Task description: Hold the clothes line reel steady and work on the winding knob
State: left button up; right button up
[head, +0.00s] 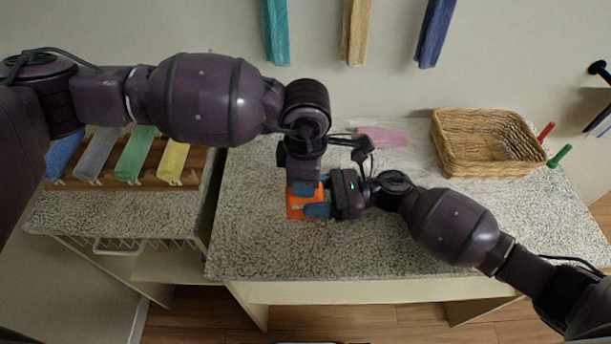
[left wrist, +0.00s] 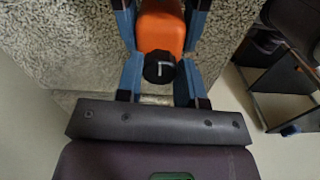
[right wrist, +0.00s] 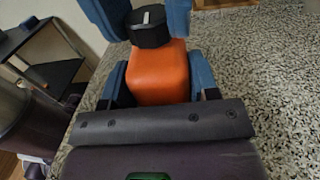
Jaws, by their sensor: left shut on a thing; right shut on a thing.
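The clothes line reel is an orange block (head: 297,208) above the speckled counter, largely covered by my grippers in the head view. Its black winding knob (left wrist: 160,67), with a pale mark on top, shows in the left wrist view, and in the right wrist view (right wrist: 148,27). My left gripper (head: 305,188) comes from above, its blue fingers on both sides of the knob, shut on it. My right gripper (head: 314,203) comes from the right, shut on the reel's orange body (right wrist: 158,75). In the head view the knob is hidden.
A wicker basket (head: 450,165) stands at the counter's back right, with a red and a green peg beside it. A pink cloth (head: 384,136) lies at the back. Folded coloured towels (head: 137,153) sit on a lower rack at left. The counter front (head: 270,262) is clear.

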pick_arm(q)
jog(key=shift+d, duration=0.1)
jog(key=o, duration=0.9)
jog(key=shift+o, duration=0.2)
notch_tip(320, 180, up, 12)
